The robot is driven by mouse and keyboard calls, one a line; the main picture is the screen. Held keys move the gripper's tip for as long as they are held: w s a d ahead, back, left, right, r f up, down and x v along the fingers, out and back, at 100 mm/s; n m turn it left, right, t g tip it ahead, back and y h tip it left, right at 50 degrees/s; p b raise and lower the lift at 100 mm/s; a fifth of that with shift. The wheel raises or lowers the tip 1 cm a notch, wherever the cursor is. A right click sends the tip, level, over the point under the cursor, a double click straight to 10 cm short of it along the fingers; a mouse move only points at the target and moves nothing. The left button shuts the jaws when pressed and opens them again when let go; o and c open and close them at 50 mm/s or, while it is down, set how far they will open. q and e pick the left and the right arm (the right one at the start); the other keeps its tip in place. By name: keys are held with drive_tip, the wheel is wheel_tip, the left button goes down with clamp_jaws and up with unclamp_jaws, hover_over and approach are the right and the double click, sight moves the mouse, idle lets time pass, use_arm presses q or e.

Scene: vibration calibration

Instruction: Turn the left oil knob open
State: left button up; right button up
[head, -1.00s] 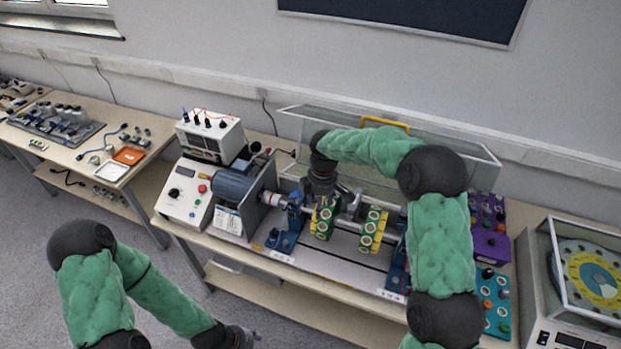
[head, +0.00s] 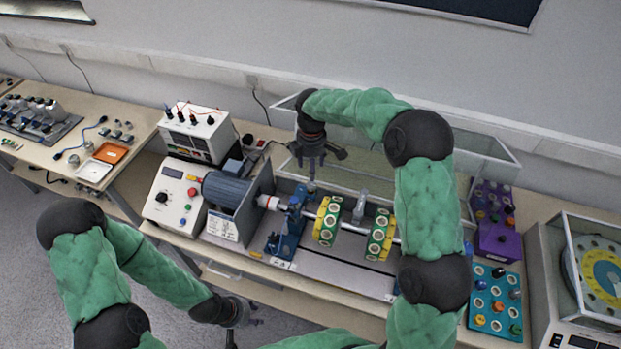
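The rotor rig has a blue left bearing stand (head: 288,228) carrying a shaft with two green-and-yellow discs, the left disc (head: 328,222) and the right disc (head: 379,236). The left oil knob is too small to make out clearly; it may be among the small parts at the top of the left stand, under my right gripper. My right gripper (head: 316,160) hangs above that stand, pointing down, its fingers spread and apparently empty. My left gripper (head: 246,318) is low in front of the bench, away from the rig, fingers apart and empty. My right forearm hides the right bearing stand.
A motor (head: 226,189) and control box (head: 174,196) stand left of the shaft. A clear cover (head: 480,150) stands open behind the rig. A purple box (head: 494,235) and teal tray (head: 495,318) lie to the right. A small grey upright part (head: 360,208) stands between the discs.

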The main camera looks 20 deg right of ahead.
sight(311, 185)
wheel_tip(311, 185, down, 6)
drive_tip(key=shift+w+f, duration=0.1)
drive_tip(key=shift+w, duration=0.05)
drive_tip(key=shift+f, duration=0.95)
drive_tip(key=c, duration=1.2)
